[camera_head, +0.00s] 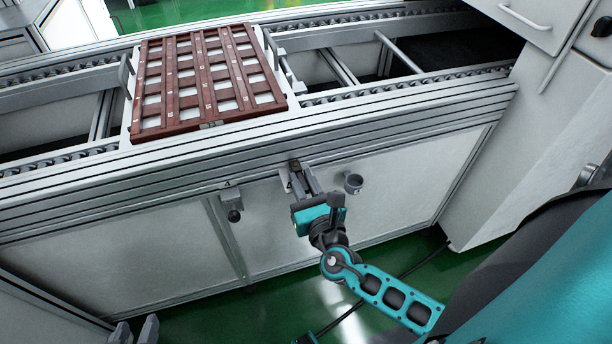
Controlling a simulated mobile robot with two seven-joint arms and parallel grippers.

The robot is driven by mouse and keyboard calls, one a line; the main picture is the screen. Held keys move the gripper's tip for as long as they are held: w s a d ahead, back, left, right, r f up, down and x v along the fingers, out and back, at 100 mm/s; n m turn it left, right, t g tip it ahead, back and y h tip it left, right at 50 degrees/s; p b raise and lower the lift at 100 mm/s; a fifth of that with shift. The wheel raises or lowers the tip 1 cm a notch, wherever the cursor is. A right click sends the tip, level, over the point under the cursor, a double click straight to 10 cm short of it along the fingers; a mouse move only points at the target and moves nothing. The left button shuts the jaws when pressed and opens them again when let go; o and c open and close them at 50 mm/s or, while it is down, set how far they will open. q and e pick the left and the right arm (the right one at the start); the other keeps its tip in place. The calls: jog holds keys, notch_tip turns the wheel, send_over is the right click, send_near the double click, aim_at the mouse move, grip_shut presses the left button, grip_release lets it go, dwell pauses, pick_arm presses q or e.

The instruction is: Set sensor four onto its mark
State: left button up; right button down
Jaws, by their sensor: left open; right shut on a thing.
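My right gripper (304,180) reaches up to the front side of the conveyor, its fingertips just below the upper rails. It is shut on a small grey part, seemingly the sensor, which the fingers mostly hide. No number on it can be read. A pale small plate (285,181) shows just left of the fingers, against the conveyor front. I cannot tell whether the held part touches the conveyor, and I cannot make out its mark. My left gripper (134,332) is open and empty at the bottom left edge, with only its fingertips showing.
A brown slatted tray (208,77) lies on the conveyor (400,110). A grey bracket unit (232,199) and a round grey holder (353,183) stick out from the conveyor front on either side of my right gripper. A pale cabinet (545,130) stands at the right.

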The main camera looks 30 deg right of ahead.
pick_arm(q)
jog(key=shift+w+d+r, duration=0.1)
jog(key=shift+w+r, duration=0.05)
jog(key=shift+r, duration=0.05)
pick_arm(e)
jog(key=shift+a+m+h, duration=0.15)
jog(key=shift+m+h, duration=0.15)
jog(key=shift+h, duration=0.2)
jog(key=c, duration=1.1)
grip_release()
